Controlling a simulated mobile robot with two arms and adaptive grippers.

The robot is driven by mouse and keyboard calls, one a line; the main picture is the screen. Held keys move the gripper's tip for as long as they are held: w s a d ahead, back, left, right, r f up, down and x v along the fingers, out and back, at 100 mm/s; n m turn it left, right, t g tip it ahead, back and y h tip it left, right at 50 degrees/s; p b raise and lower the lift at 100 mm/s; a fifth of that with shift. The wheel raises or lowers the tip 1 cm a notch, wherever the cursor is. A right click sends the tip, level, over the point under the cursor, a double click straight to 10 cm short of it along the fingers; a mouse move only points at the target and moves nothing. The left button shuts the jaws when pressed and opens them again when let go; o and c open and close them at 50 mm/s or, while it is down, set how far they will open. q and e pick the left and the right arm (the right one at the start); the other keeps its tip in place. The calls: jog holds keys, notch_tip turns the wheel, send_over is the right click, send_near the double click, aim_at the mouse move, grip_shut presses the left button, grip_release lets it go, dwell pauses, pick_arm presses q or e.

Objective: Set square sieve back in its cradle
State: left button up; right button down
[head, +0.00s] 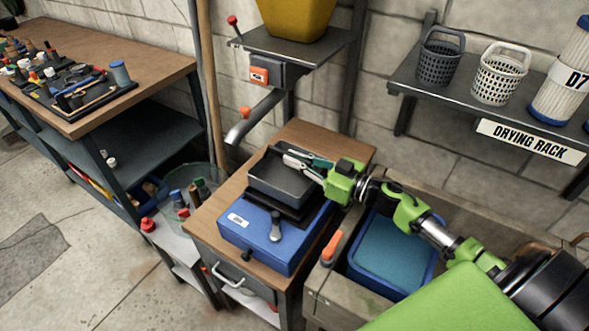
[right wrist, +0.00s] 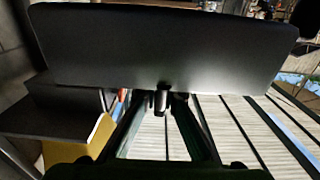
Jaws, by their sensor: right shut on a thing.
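The square sieve (head: 262,187) is a dark, shallow, square tray. My right gripper (head: 303,163) reaches in from the right and is shut on the sieve at its right side. The sieve is over the blue machine (head: 262,243), above a black frame (head: 316,207) that looks like its cradle. Whether the sieve touches the frame cannot be told. In the right wrist view the sieve's dark wall (right wrist: 160,45) fills the top, with a short dark handle (right wrist: 162,99) between the fingers. Most of the cradle is hidden under the sieve. My left gripper is not in view.
The machine stands on a wooden-topped cabinet (head: 208,207). A chute (head: 252,117) hangs behind it under a yellow hopper (head: 296,18). A basin with a blue tub (head: 358,277) is at right. A drying rack shelf (head: 466,103) holds baskets. A cluttered workbench (head: 150,62) is at left.

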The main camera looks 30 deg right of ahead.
aim_at(295, 179)
jog(key=shift+w+f, duration=0.4)
jog(key=shift+f, duration=1.55)
jog(key=shift+d+f, duration=0.1)
jog(key=c, duration=2.2)
grip_release()
jog(key=shift+f, duration=0.1)
jog(key=shift+o, duration=0.2)
